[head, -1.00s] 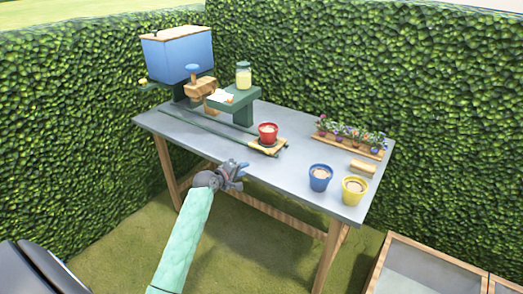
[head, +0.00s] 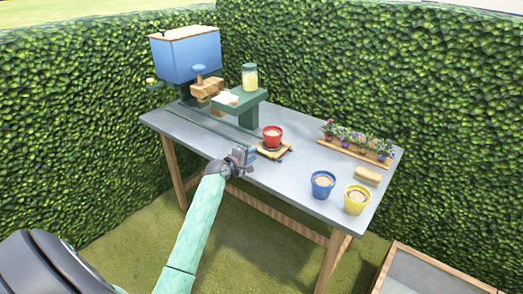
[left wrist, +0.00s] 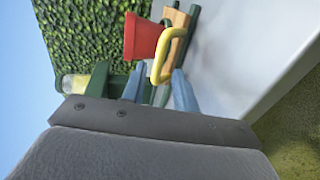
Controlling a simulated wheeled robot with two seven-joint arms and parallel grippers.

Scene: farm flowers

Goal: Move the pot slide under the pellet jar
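The pot slide (head: 284,153) is a small wooden carriage on the dark rails, carrying a red pot (head: 272,134). The pellet jar (head: 249,78), glass with pale yellow contents, stands on a green stand (head: 246,99), farther back and left along the rails. My left gripper (head: 246,155) is beside the slide's near left side. In the left wrist view its blue-grey fingers (left wrist: 168,88) are apart, with the slide's yellow handle (left wrist: 166,50) just ahead of or between them; I cannot tell contact. The red pot (left wrist: 141,38) shows there too. My right gripper is out of view.
A blue hopper (head: 188,57) stands at the table's far left. A blue pot (head: 322,184) and a yellow pot (head: 356,199) stand at the front right. A flower tray (head: 352,153) and a wooden block (head: 368,175) lie behind them. Hedges enclose the table.

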